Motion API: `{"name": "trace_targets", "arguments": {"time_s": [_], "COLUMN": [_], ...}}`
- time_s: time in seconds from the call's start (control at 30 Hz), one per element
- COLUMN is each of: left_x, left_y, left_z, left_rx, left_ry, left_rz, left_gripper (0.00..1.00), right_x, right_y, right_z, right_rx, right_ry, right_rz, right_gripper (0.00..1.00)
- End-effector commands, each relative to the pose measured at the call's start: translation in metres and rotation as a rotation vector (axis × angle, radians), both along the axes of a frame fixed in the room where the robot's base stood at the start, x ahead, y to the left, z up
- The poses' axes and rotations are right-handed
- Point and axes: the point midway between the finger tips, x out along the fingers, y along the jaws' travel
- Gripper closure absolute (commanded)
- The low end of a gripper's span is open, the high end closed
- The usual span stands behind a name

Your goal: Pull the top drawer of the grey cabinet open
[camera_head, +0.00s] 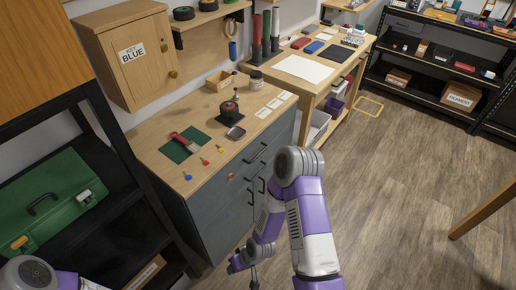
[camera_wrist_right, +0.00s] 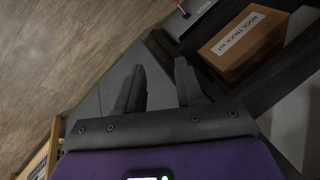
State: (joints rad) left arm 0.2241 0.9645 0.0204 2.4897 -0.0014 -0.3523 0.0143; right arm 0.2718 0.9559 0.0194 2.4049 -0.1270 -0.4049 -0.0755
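The grey cabinet (camera_head: 218,213) stands at centre left under a wooden worktop. Its top drawer (camera_head: 272,142) looks closed, with a dark bar handle (camera_head: 256,152) on its front. My right arm reaches in from the bottom, in front of the cabinet. My right gripper (camera_head: 254,278) hangs low near the bottom edge, below and apart from the drawer handle. In the right wrist view the right gripper (camera_wrist_right: 158,78) has its two dark fingers apart with nothing between them. Only part of my left arm shows at the bottom left corner; its gripper is out of view.
More handles (camera_head: 262,185) sit lower on the cabinet front. Tools and a green mat (camera_head: 186,146) lie on the worktop. A black shelf with a green toolbox (camera_head: 45,205) stands at left. A cardboard box (camera_wrist_right: 242,42) is near my right gripper. The floor at right is mostly clear.

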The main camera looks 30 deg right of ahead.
Motion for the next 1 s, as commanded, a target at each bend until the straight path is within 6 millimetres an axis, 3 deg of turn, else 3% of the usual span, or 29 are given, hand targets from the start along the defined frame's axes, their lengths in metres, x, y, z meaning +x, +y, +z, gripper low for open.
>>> {"name": "trace_targets", "arguments": {"time_s": [0.1, 0.2, 0.3, 0.4, 0.53, 0.7, 0.87, 1.0], "left_x": [-0.001, -0.001, -0.001, -0.001, -0.001, -0.001, -0.001, -0.001], "left_y": [0.000, 0.000, 0.000, 0.000, 0.000, 0.000, 0.000, 0.000], "left_z": [-0.012, -0.021, -0.030, -0.038, -0.045, -0.051, -0.053, -0.058], "left_rx": [0.000, 0.000, 0.000, 0.000, 0.000, 0.001, 0.001, 0.001], "left_ry": [0.002, 0.003, 0.003, 0.002, 0.002, 0.001, 0.001, 0.001], "left_rz": [0.000, 0.001, 0.001, 0.000, 0.000, 0.001, 0.001, 0.001], "left_gripper": [0.57, 0.57, 0.57, 0.57, 0.57, 0.57, 0.57, 0.57], "right_x": [0.089, 0.167, 0.224, 0.256, 0.269, 0.266, 0.267, 0.284], "right_y": [-0.042, -0.096, -0.157, -0.214, -0.269, -0.310, -0.318, -0.311], "right_z": [-0.006, 0.009, 0.036, 0.067, 0.099, 0.122, 0.127, 0.123], "right_rx": [-0.080, -0.236, -0.456, -0.709, -0.993, -1.224, -1.293, -1.294], "right_ry": [-0.333, -0.666, -0.961, -1.188, -1.362, -1.454, -1.478, -1.480], "right_rz": [0.147, 0.328, 0.532, 0.751, 1.015, 1.262, 1.351, 1.355], "right_gripper": [0.63, 0.63, 0.63, 0.63, 0.63, 0.63, 0.63, 0.63]}}
